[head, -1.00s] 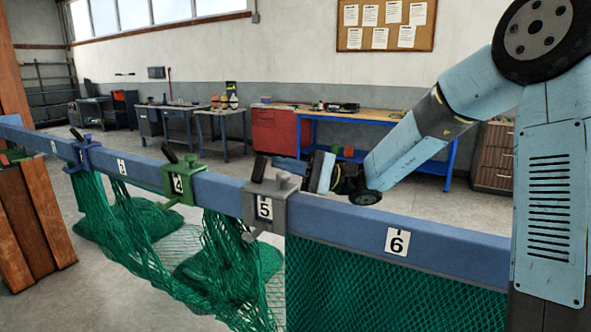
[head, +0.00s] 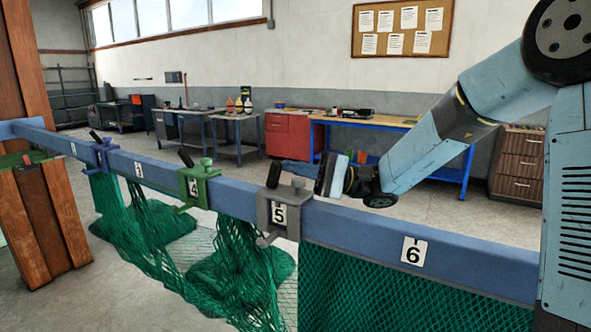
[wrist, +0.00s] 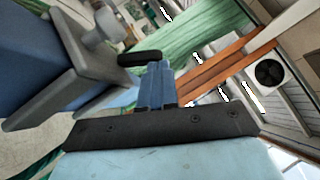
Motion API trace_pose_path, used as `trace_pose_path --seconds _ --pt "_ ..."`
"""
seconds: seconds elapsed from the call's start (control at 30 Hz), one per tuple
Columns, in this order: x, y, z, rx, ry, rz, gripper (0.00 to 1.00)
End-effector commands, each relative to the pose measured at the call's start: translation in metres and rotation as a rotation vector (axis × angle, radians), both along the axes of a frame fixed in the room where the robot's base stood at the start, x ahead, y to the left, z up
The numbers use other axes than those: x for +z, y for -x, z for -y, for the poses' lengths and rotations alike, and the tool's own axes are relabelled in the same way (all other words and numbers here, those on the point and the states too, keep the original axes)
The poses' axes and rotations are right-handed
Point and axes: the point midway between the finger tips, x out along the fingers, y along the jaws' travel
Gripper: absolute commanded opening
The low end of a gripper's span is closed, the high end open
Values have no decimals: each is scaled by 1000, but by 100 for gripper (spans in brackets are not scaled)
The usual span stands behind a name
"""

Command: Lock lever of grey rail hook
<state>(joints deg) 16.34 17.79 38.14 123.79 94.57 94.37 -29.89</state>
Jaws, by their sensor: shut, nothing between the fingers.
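The grey rail hook (head: 279,212) sits on the blue rail over the number 5 plate. Its black-gripped lever (head: 274,175) stands up, slightly tilted, at the hook's left end. In the wrist view the grey hook (wrist: 75,85) fills the left, with its round knob (wrist: 103,24); the black lever grip (wrist: 139,58) lies across just beyond my fingertips. My gripper (head: 286,164) is shut and empty, coming from the right behind the hook, its tips beside the lever; it also shows in the wrist view (wrist: 156,68). I cannot tell whether the tips touch the lever.
The blue rail (head: 360,225) runs across the view. A green hook (head: 197,187) and a blue-purple hook (head: 101,155) sit further left on it. Green netting (head: 400,290) hangs below. A wooden post (head: 45,220) stands at left; workbenches are well behind.

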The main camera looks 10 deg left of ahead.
Motion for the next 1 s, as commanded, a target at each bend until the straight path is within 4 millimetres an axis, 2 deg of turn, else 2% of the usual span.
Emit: trace_pose_path --seconds 0.67,1.0 --pt "8 3 0 -3 54 130 0" --pt "19 12 -4 -2 144 352 0"
